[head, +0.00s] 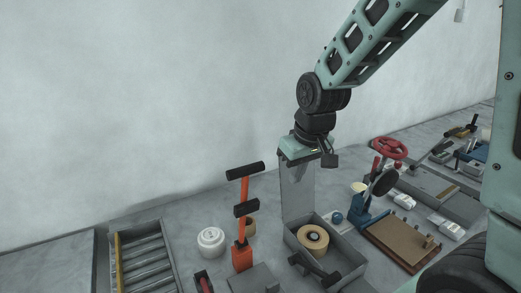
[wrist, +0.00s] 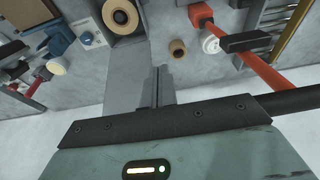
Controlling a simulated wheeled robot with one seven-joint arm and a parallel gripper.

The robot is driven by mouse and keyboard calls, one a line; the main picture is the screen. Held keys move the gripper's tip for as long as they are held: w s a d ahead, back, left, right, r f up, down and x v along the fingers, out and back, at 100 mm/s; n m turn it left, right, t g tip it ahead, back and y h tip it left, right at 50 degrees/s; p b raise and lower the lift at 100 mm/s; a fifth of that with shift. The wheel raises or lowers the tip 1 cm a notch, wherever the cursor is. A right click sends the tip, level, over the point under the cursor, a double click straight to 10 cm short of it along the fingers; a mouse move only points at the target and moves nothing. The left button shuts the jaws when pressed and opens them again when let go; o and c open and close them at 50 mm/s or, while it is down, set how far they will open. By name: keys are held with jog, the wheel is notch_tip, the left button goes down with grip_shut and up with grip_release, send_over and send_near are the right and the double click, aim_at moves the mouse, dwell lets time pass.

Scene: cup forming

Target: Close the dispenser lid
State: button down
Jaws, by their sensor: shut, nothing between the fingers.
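The dispenser (head: 345,262) is a grey open-topped box with a tan roll (head: 313,238) in it, right of the middle in the head view. Its lid (head: 298,205), a flat grey panel, stands upright at the box's back edge, so the dispenser is open. My gripper (head: 301,176) points down at the top part of the lid, its fingers partly hidden. In the wrist view my gripper (wrist: 158,85) shows its two fingers together and empty, beside the grey lid (wrist: 124,80). The roll (wrist: 122,15) shows beyond it. I cannot tell whether the fingers touch the lid.
An orange tool with black bars (head: 243,215) stands left of the dispenser. A white round spool (head: 211,241) and a roller tray (head: 146,262) lie farther left. The wall is close behind.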

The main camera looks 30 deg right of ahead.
jog(key=w+d+r+t, duration=0.1)
jog(key=w+d+r, duration=0.3)
jog(key=w, duration=0.5)
jog(key=w+d+r, duration=0.2)
jog(key=w+d, duration=0.4)
jog(key=w, duration=0.4)
notch_tip(320, 180, down, 10)
jog(key=p, duration=0.4)
jog(key=shift+s+r+p, duration=0.2)
jog(key=shift+s+p, duration=0.2)
jog(key=shift+s, duration=0.05)
